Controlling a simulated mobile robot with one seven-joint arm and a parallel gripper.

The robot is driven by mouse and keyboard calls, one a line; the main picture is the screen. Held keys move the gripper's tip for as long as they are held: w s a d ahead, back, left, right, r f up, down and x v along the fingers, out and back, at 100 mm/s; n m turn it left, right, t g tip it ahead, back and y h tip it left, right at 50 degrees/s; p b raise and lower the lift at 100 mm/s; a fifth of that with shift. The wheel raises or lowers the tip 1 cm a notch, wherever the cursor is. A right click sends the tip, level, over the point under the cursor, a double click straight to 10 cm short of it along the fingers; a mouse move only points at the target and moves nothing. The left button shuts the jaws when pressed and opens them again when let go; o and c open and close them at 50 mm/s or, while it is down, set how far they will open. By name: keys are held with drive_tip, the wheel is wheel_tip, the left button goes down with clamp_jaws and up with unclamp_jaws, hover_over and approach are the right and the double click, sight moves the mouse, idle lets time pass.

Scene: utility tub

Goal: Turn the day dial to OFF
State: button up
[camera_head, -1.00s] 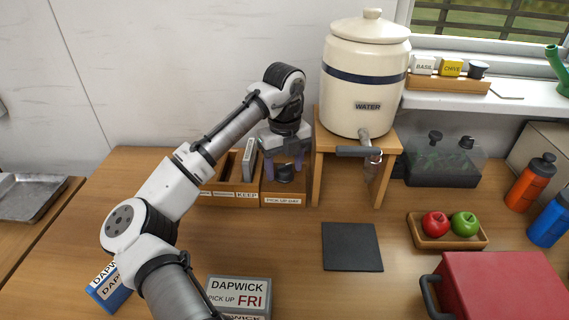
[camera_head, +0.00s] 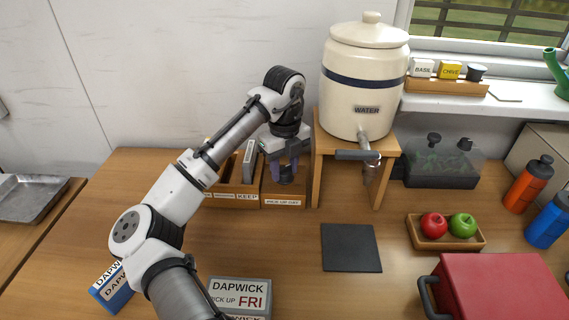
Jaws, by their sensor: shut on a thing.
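The day dial (camera_head: 287,181) is a small dark knob on the wooden box labelled PICK UP DAY (camera_head: 283,203), left of the water crock's stand. My gripper (camera_head: 288,172) is over the box from above, its purple-grey fingers shut on the dial. The fingers hide most of the dial, and I cannot read its markings or where it points.
A wooden sorter with a KEEP label (camera_head: 236,201) stands directly left of the box. The water crock (camera_head: 366,85) on its wooden stand (camera_head: 318,165) is close on the right. A dark mat (camera_head: 351,248), a DAPWICK FRI box (camera_head: 240,292) and a fruit tray (camera_head: 447,243) lie in front.

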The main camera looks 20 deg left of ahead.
drive_tip(key=n+p, duration=0.2)
drive_tip(key=shift+r+n+p, duration=0.25)
drive_tip(key=shift+n+p, duration=0.05)
drive_tip(key=n+p, duration=0.2)
drive_tip(key=shift+n+p, duration=0.3)
drive_tip(key=shift+n, duration=0.1)
drive_tip(key=shift+f+n+p, duration=0.2)
drive_tip(key=shift+n+p, duration=0.3)
drive_tip(key=shift+n, duration=1.9)
drive_tip(key=o, duration=1)
